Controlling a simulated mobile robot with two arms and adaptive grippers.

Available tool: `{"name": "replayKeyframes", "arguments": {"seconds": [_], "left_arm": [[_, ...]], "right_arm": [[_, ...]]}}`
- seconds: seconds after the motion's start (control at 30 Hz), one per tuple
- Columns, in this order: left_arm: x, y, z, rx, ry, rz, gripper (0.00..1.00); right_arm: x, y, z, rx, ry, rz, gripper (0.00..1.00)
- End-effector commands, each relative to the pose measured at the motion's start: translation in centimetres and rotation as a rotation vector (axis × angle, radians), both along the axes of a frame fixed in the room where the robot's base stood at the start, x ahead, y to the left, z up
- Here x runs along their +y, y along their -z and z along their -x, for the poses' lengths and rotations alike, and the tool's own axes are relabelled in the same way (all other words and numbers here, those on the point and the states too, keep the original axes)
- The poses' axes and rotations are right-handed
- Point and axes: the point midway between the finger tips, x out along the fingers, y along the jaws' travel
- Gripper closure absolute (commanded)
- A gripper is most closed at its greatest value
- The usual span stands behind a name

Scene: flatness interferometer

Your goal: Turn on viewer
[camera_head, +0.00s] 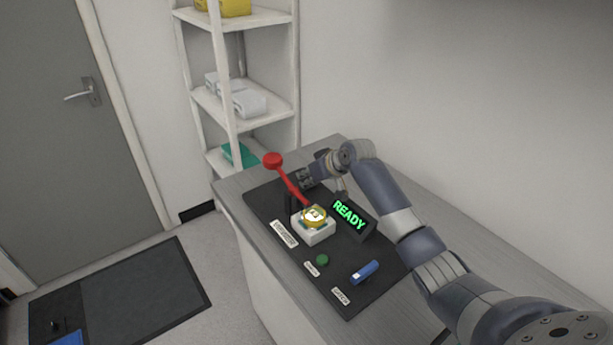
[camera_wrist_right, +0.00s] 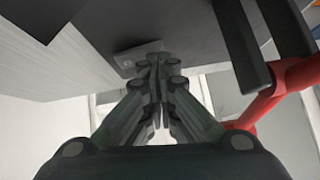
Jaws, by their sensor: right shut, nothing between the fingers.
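A black display (camera_head: 350,216) on a dark base panel (camera_head: 268,199) shows "READY" in green letters. On the panel's front are a green round button (camera_head: 322,260) and a blue rocker-like piece (camera_head: 365,272), with small white labels whose text I cannot read. A white block (camera_head: 314,233) bears a gold-ringed round piece (camera_head: 315,213). A red lever with a round knob (camera_head: 272,160) slants up beside it. My right gripper (camera_head: 298,180) is by the lever, behind the block, shut and empty. In the wrist view its fingers (camera_wrist_right: 157,62) are together, and the red lever (camera_wrist_right: 262,105) is to their right, apart.
The panel lies on a grey wood-grain bench (camera_head: 421,188) against the wall. A white shelf unit (camera_head: 270,18) stands behind its far end. My right arm crosses the bench at the right. Floor with a dark mat (camera_head: 140,295) is left of the bench.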

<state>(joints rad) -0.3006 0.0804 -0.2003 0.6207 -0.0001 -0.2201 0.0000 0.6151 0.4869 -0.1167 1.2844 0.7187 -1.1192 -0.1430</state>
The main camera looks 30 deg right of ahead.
Motion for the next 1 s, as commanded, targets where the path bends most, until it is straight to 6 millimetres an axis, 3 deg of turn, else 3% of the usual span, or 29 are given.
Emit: {"name": "replayKeyframes", "arguments": {"seconds": [0.3, 0.7, 1.0], "left_arm": [[0.0, -0.2, 0.0, -0.001, 0.000, 0.000, 1.00], [0.0, -0.4, 0.0, 0.000, 0.000, 0.000, 1.00], [0.0, -3.2, -0.1, -0.001, 0.000, 0.000, 1.00]], "right_arm": [[-1.4, -0.4, -0.2, 0.000, 0.002, 0.001, 1.00], [-1.5, -0.6, -0.2, -0.001, 0.001, 0.001, 1.00], [-0.9, -3.3, -0.5, -0.001, 0.002, 0.000, 1.00]]}}
